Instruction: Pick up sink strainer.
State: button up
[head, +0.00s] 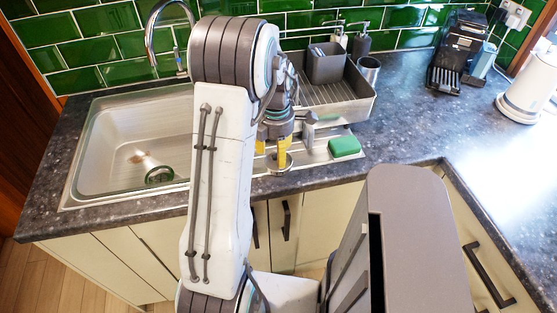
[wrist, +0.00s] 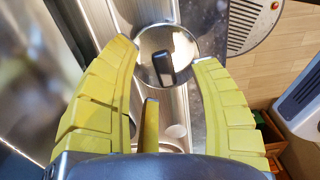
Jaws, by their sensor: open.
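The sink strainer (wrist: 184,48) is a round, shiny metal disc with a black knob in its middle. In the wrist view it lies beyond and between the two yellow fingertips of my gripper (wrist: 166,52). My gripper is open, with nothing held between the fingers. In the head view my gripper (head: 273,147) points down over the ridged drainboard right of the basin.
A green sponge (head: 344,147) lies close to the right of my gripper. A grey dish rack (head: 340,98) with a caddy stands behind. The dark worktop (head: 415,125) is clear right of the sponge.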

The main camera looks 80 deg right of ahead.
jog(key=shift+f, duration=0.8)
grip_shut()
